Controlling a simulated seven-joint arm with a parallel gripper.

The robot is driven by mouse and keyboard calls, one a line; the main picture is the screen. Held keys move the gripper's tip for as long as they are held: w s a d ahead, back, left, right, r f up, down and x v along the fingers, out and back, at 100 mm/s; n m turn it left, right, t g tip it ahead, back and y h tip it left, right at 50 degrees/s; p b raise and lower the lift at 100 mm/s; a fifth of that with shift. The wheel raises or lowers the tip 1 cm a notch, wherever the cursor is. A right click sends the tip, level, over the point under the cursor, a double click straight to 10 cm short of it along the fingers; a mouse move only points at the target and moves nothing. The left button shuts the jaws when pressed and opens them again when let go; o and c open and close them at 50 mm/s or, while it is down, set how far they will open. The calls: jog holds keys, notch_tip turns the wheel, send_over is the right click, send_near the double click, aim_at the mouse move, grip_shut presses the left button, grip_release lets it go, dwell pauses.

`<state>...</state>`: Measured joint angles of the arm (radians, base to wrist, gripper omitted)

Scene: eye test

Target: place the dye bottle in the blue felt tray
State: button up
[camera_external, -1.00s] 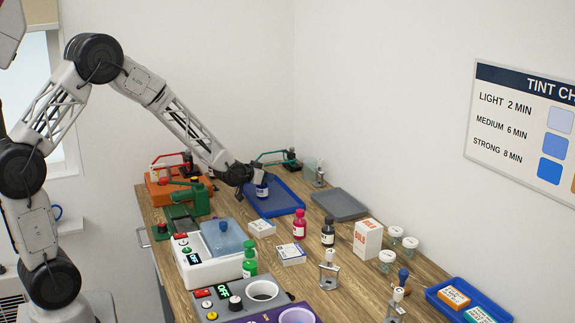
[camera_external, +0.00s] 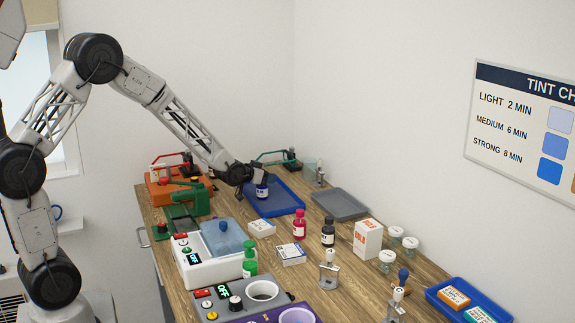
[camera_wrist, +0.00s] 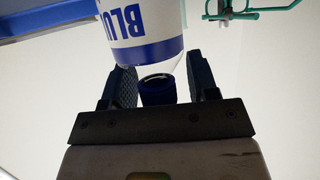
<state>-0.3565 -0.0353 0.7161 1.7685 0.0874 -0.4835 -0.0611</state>
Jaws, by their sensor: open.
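The dye bottle (camera_external: 262,192), with a white and blue label and a dark blue cap, is upright in the blue felt tray (camera_external: 285,203), near its left side. In the wrist view the bottle (camera_wrist: 145,30) shows its "BLU" lettering upside down. My gripper (camera_external: 254,180) is at the top of the bottle. In the wrist view my gripper (camera_wrist: 159,80) is open, with one finger on each side of the cap and gaps between cap and fingers. The bottle's base is too small to see clearly in the external view.
A grey tray (camera_external: 352,209) lies right of the blue tray. A red bottle (camera_external: 299,226), a black bottle (camera_external: 328,234) and a white box (camera_external: 262,228) stand in front. A green-armed stand (camera_external: 291,160) is behind, and a green device (camera_external: 192,195) is to the left.

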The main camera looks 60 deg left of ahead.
jog(key=v, duration=1.2)
dwell(0.3)
dwell(0.8)
jog(key=s+d+r+g+h, duration=0.1)
jog(key=s+d+r+g, duration=0.1)
jog(key=s+d+r, duration=0.5)
jog(key=s+d+r+m+g+h, duration=0.1)
jog(key=s+d+g, duration=0.1)
jog(key=s+d, duration=0.4)
jog(key=s+d+r+m+g+h, duration=0.1)
jog(key=s+d, duration=0.5)
jog(key=s, duration=0.9)
jog(key=s+d+r+m+g+h, duration=0.1)
jog(key=s+d+g, duration=0.4)
jog(key=s, duration=0.5)
jog(key=shift+s+d+r+m, duration=0.4)
jog(key=shift+d+r, duration=0.35)
jog(key=shift+r, duration=0.1)
